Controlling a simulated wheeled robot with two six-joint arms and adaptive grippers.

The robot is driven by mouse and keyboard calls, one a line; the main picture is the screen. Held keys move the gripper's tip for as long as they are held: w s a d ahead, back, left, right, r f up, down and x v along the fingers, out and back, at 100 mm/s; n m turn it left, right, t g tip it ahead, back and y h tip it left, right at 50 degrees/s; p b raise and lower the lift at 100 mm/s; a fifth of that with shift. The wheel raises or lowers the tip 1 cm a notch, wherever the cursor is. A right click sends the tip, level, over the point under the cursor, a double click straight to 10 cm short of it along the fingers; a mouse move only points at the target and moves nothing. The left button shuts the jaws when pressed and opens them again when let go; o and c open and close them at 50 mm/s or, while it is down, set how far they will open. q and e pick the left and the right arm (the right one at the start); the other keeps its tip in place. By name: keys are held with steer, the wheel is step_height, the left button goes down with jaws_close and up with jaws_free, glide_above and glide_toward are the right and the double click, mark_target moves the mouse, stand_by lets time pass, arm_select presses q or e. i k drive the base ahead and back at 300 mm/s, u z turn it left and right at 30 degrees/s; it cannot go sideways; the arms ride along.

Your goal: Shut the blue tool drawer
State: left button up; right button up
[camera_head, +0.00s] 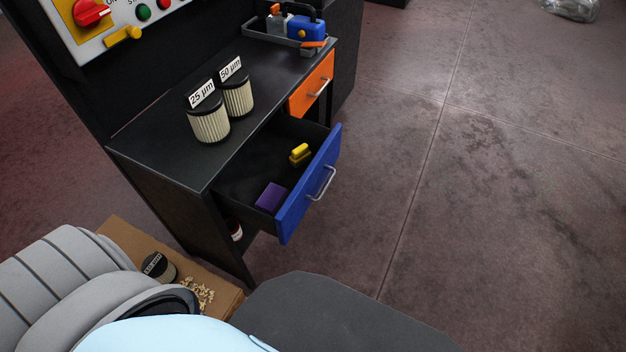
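The blue tool drawer (309,186) is pulled out from the black cabinet, with its blue front facing right. It has a silver bar handle (322,184). Inside the drawer lie a purple block (271,197) and a yellow item (300,153). Neither of my grippers shows in the head view.
The black cabinet top (262,120) bears two filters labelled 25 µm (209,120) and 50 µm (236,92). A shut orange drawer (312,85) is beyond the blue one. A cardboard sheet (222,299) lies at lower left. The floor (480,180) to the right is clear.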

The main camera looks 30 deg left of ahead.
mark_target(265, 160)
steer(key=u, duration=2.1)
steer(key=k, duration=0.9)
steer(key=z, duration=1.4)
steer(key=i, duration=0.5)
steer(key=u, duration=0.05)
